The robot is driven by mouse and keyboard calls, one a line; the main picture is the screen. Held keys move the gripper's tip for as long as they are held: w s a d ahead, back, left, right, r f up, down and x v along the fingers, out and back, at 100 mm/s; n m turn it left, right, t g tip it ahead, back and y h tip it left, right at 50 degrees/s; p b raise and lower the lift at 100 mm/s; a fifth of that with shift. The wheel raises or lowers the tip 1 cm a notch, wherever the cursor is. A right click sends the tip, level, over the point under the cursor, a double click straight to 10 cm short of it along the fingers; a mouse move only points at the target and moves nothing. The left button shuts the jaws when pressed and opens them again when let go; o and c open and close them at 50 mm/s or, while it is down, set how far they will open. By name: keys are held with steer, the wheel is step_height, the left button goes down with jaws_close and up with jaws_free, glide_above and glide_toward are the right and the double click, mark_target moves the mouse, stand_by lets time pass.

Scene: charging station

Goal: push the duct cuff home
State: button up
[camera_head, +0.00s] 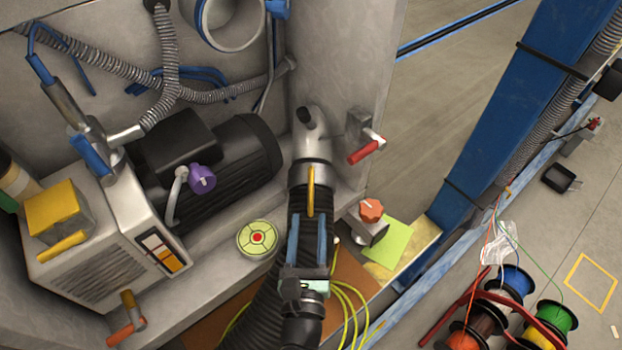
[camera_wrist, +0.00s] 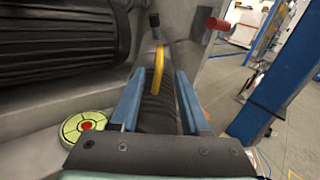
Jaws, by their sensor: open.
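A black ribbed duct (camera_head: 260,305) rises from the lower middle to a grey cuff (camera_head: 309,175) below a grey elbow fitting (camera_head: 311,130) on the machine's wall. A yellow lever (camera_head: 311,195) lies lengthwise along the cuff and duct; it also shows in the wrist view (camera_wrist: 158,70). My gripper (camera_head: 309,217) is open, its two blue fingers apart over the duct, pointing toward the cuff. I cannot tell whether the fingers touch the duct, or how deep the cuff sits.
A red-handled valve (camera_head: 363,152) is right of the elbow, and an orange-knobbed valve (camera_head: 371,212) is lower right. A black motor (camera_head: 215,160) crowds the left. A round green-yellow disc (camera_head: 257,238) lies left of the duct. Yellow cable (camera_head: 358,310) loops below. Cable spools (camera_head: 515,285) stand at right.

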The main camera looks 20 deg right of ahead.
mark_target(310, 198)
steer(key=x, duration=0.9)
steer(key=shift+w+d, duration=0.1)
steer(key=shift+w, duration=0.05)
jaws_close()
stand_by(1.1)
